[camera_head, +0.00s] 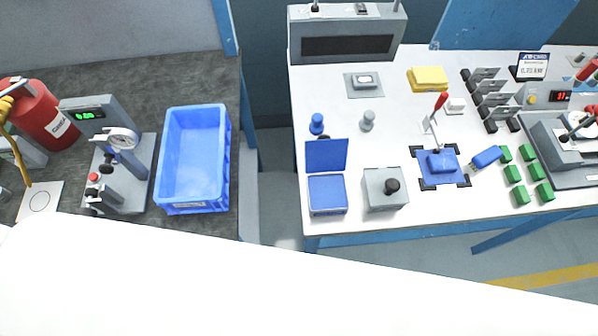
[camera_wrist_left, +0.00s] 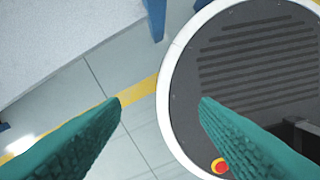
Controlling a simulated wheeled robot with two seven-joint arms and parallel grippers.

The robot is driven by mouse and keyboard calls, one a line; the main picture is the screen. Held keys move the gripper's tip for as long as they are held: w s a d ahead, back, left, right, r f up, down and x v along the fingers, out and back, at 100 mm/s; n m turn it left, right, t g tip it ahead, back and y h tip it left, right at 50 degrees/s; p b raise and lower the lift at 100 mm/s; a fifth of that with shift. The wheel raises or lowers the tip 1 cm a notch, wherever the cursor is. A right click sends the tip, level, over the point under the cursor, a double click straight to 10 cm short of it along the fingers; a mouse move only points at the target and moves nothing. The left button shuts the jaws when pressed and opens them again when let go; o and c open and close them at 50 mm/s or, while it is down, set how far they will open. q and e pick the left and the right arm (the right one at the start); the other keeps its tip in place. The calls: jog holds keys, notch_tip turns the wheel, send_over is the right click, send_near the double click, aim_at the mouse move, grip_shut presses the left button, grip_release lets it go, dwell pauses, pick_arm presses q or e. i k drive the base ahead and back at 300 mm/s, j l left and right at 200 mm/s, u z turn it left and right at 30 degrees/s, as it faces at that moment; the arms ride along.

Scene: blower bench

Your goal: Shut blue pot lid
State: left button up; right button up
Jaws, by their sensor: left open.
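The blue pot (camera_head: 327,194) is a square blue-topped box near the front left edge of the white table in the head view. Its blue lid (camera_head: 326,155) stands raised at the back of the pot, so the pot is open. My left gripper (camera_wrist_left: 160,100) shows in the left wrist view as two green fingers spread apart with nothing between them. It is over the floor beside my round base, away from the pot. Neither gripper shows in the head view, where a white part of my own body covers the bottom.
A grey box with a black knob (camera_head: 386,189) stands right of the pot. Blue and grey knobbed pieces (camera_head: 317,124) (camera_head: 368,121) stand behind it. A gap separates the white table from the dark bench with the blue crate (camera_head: 163,167). Green blocks (camera_head: 521,195) lie further right.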

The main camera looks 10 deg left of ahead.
aim_at(324, 154)
jog(key=k+j+z, duration=0.2)
jog(key=z, duration=0.2)
jog(key=k+j+z, duration=0.1)
jog(key=k+z, duration=0.65)
jog(key=i+j, duration=0.05)
jog(key=i, duration=0.05)
